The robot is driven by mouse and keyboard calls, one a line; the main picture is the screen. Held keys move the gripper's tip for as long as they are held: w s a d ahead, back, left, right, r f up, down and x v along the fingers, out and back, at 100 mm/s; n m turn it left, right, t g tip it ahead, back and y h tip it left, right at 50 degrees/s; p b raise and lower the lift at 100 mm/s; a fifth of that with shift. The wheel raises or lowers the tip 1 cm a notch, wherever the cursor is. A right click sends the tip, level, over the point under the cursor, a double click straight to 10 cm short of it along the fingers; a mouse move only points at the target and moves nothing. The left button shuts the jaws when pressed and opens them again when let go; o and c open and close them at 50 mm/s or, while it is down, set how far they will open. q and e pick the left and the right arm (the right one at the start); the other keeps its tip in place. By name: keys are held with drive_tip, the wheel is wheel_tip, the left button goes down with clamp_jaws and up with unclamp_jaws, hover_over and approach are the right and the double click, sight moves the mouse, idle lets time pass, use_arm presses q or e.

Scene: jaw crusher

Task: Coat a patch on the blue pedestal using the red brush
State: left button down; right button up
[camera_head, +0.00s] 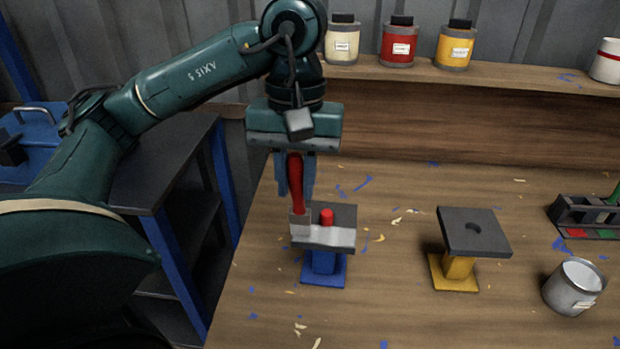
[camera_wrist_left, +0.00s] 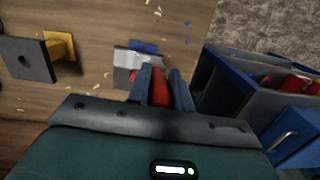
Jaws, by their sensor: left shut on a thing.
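The blue pedestal (camera_head: 323,271) stands on the table, with a dark square top plate (camera_head: 340,214). A red peg (camera_head: 327,217) stands on the plate. A pale grey-white band (camera_head: 335,237) lies along the plate's front part; it also shows in the left wrist view (camera_wrist_left: 127,60). My left gripper (camera_head: 294,180) is shut on the red brush (camera_head: 296,192), which points down. The brush's pale head (camera_head: 300,225) is at the plate's left edge, beside the band; I cannot tell if it touches. In the left wrist view the red handle (camera_wrist_left: 159,90) sits between the fingers. My right gripper is out of view.
A yellow pedestal (camera_head: 459,267) with a holed dark plate stands to the right. A metal can (camera_head: 574,287) and a dark rack (camera_head: 590,217) are farther right. Jars stand on the back shelf (camera_head: 490,78). Paint flecks dot the table.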

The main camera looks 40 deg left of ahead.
sight(288, 152)
use_arm(q)
drive_tip(key=shift+s+a, duration=0.2)
drive_tip(key=shift+a, duration=0.2)
wheel_tip(288, 152, up, 5)
drive_tip(key=p, duration=0.5)
drive_tip(key=w+a+p, duration=0.1)
drive_tip(key=w+a, duration=0.3)
drive_tip(key=w, duration=0.3)
drive_tip(key=shift+w+f, duration=0.15)
drive_tip(key=shift+f, duration=0.1)
drive_tip(key=shift+d, duration=0.1)
drive_tip(key=shift+f, duration=0.1)
idle(0.4)
